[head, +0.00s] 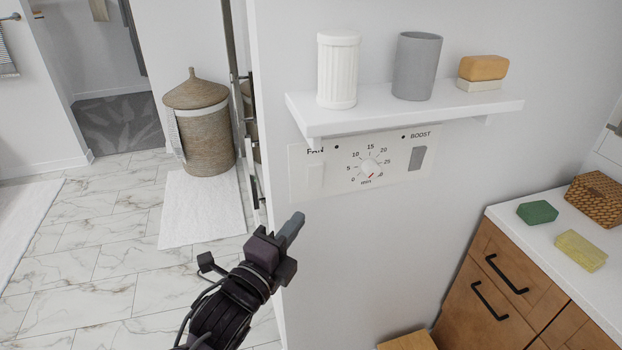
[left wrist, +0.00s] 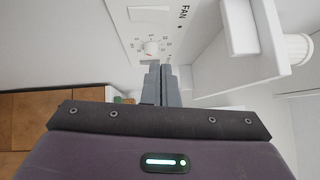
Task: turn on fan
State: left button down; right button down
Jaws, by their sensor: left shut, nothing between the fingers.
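A white control panel (head: 337,188) is on the wall under a small shelf. Its FAN switch (head: 315,178), a pale flat rocker, is at the left end. A round timer dial (head: 370,168) is in the middle, and a grey BOOST switch (head: 417,158) is at the right. My left gripper (head: 296,223) is shut and empty, below and left of the panel, apart from it in the picture. In the left wrist view, the shut fingers (left wrist: 160,72) point toward the panel, with the dial (left wrist: 152,47) and FAN switch (left wrist: 150,14) beyond. My right gripper is out of view.
The white shelf (head: 420,112) juts out above the panel and holds a ribbed white cup (head: 338,70), a grey cup (head: 416,66) and soap (head: 483,68). A wooden cabinet (head: 500,285) stands lower right. A wicker basket (head: 205,130) stands back left.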

pick_arm(q)
jog(key=p, duration=0.3)
send_near(321, 169)
jog(key=w+d, duration=0.1)
jog(key=d, duration=0.3)
jog(key=w, duration=0.1)
jog(key=w+a+p, duration=0.1)
jog(key=w+r, duration=0.1)
jog(key=shift+w+a+p, duration=0.2)
jog(key=shift+w+p, duration=0.2)
jog(key=shift+w+f, duration=0.1)
jog(key=shift+w, duration=0.05)
